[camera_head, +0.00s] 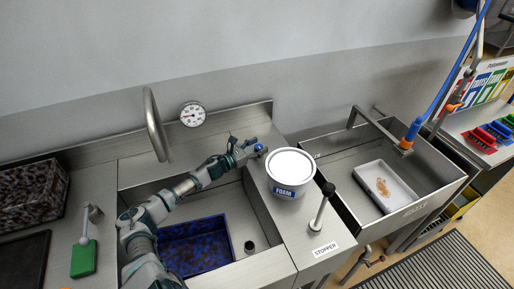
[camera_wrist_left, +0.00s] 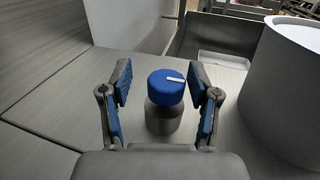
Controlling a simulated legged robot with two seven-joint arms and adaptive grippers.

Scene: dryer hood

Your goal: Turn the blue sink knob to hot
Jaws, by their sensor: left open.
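The blue sink knob (camera_head: 258,148) sits on the steel ledge behind the sink, just left of the white foam tub. In the left wrist view the knob (camera_wrist_left: 167,87) is a blue cap with a white pointer mark on a grey base. The mark points to the right. My left gripper (camera_head: 245,148) reaches over the sink to the knob. In the wrist view its two blue-padded fingers (camera_wrist_left: 160,88) stand open on either side of the knob, with a gap on both sides. My right gripper is not in view.
The white foam tub (camera_head: 290,170) stands close to the right of the knob. A dial gauge (camera_head: 192,114) and a curved faucet (camera_head: 155,125) are behind the sink. A blue speckled tray (camera_head: 205,246) lies in the sink. A stopper lever (camera_head: 323,205) rises at front right.

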